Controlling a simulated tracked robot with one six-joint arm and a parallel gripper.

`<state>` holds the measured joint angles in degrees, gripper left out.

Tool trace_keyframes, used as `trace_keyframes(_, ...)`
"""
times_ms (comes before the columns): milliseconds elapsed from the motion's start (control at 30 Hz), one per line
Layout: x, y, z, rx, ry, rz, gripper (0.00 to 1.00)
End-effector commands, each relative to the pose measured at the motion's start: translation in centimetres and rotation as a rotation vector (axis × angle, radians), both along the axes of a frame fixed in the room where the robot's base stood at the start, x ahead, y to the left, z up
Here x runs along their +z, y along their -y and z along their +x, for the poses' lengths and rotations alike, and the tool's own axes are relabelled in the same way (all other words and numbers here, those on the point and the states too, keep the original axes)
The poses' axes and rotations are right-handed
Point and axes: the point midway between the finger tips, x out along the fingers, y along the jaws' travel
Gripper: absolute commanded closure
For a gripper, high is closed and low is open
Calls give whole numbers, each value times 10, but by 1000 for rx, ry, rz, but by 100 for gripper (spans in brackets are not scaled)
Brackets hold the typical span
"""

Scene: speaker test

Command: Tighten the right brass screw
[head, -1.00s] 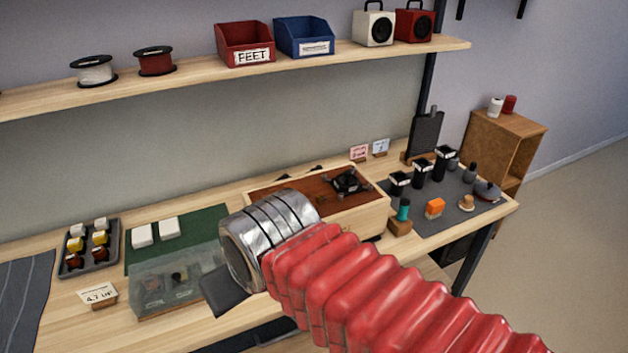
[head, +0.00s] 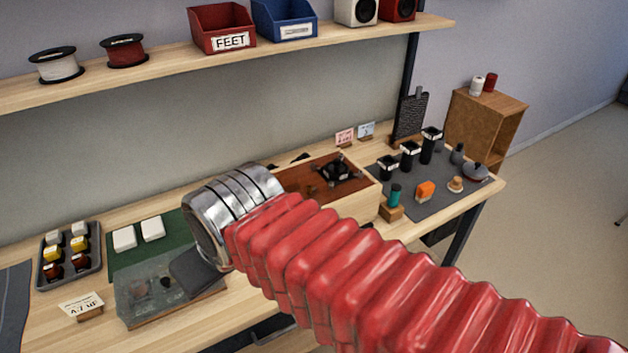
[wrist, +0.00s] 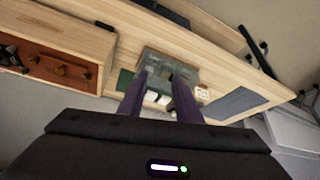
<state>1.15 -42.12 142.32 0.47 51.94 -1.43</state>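A pale wooden speaker box (head: 374,199) with a brown panel (head: 300,177) and a black part (head: 335,170) on it stands on the bench. In the wrist view the box (wrist: 95,42) is at the left, with small brownish parts on its panel (wrist: 45,62). I cannot make out the right brass screw for certain in either view. In the wrist view my gripper (wrist: 159,76) has its two fingers apart with nothing held between them. It points at the bench beside the box, towards a greyish clear case (wrist: 168,64). My arm covers part of the box's front in the head view.
The clear case (head: 150,302) lies by a green mat (head: 170,249) with white blocks. A tray of small parts (head: 93,270) is at the left. A dark mat (head: 440,191) with black cylinders and an orange block is at the right. A shelf (head: 180,71) runs above the bench.

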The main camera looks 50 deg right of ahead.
Motion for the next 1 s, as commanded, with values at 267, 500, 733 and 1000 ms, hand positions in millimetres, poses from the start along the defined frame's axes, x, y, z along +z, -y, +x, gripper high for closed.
trace_keyframes(267, 16, 35, 27, -5, -51, -19, 69)
trace_keyframes(500, 31, 91, 54, 4, -96, -26, 69)
trace_keyframes(733, 40, 156, 71, 19, -121, -19, 69)
trace_keyframes(1000, 44, 244, 77, 40, -125, -5, 69)
